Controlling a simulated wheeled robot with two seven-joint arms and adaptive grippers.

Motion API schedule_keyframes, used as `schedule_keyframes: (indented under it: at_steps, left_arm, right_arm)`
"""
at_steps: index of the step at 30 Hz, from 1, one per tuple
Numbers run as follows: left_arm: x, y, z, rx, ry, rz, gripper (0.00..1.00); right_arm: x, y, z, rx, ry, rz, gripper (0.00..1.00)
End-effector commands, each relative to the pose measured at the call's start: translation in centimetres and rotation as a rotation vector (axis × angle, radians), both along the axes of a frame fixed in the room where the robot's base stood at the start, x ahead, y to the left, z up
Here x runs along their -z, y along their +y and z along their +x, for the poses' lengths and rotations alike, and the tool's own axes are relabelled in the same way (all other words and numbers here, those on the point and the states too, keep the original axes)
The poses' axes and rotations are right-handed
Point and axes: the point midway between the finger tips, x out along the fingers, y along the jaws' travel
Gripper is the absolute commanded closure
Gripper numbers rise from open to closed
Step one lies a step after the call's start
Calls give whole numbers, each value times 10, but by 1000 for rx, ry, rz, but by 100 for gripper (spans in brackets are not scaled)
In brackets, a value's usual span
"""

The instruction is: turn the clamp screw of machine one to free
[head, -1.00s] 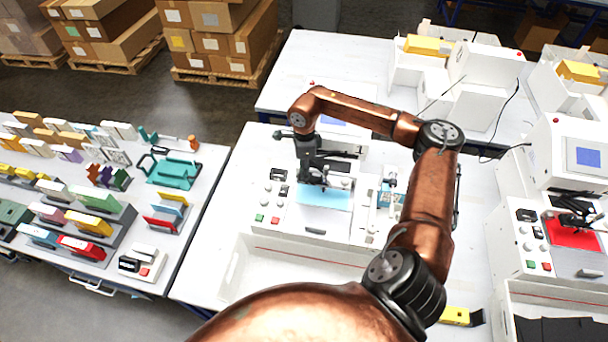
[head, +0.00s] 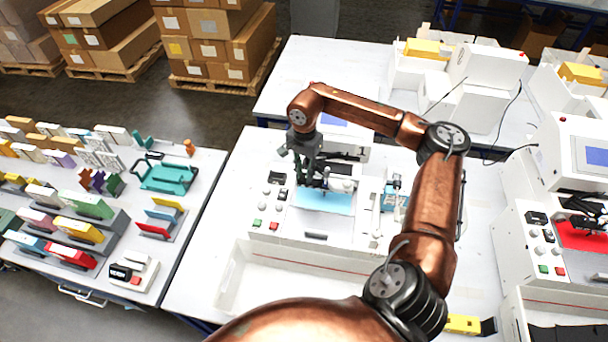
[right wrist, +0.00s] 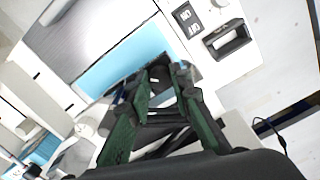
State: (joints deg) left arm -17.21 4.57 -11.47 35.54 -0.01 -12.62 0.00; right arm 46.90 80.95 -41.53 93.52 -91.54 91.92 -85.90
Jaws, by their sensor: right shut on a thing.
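Machine one (head: 313,236) is a white plotter with a light blue sheet (head: 325,203) on its bed, in the middle of the head view. My right gripper (head: 326,184) comes down from above to its pen carriage, over the back edge of the sheet. In the right wrist view the gripper's fingers (right wrist: 158,88) are closed together on a small dark part beside the light blue sheet (right wrist: 122,58). This part is at the carriage, where the clamp screw would be; the fingers cover most of it, so its angle cannot be told. My left gripper is not in view.
Machine one's front panel has green and red buttons (head: 265,224) and white knobs. A second plotter with a red sheet (head: 585,236) stands at the right. A side table (head: 190,213) with several coloured parts is at the left. A white tray (head: 233,278) lies in front.

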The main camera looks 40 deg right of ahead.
Motion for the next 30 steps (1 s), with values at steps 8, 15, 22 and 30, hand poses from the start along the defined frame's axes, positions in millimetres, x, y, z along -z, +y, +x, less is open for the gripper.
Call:
schedule_keyframes:
  at_steps: [8,15,22,30]
  left_arm:
    - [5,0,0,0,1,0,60]
    - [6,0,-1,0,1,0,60]
    - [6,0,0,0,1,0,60]
    - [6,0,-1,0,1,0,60]
  right_arm:
    - [0,0,0,-114,0,1,100]
    - [0,0,0,-147,0,1,100]
    - [0,0,0,-149,0,1,100]
    - [0,0,0,-148,0,1,71]
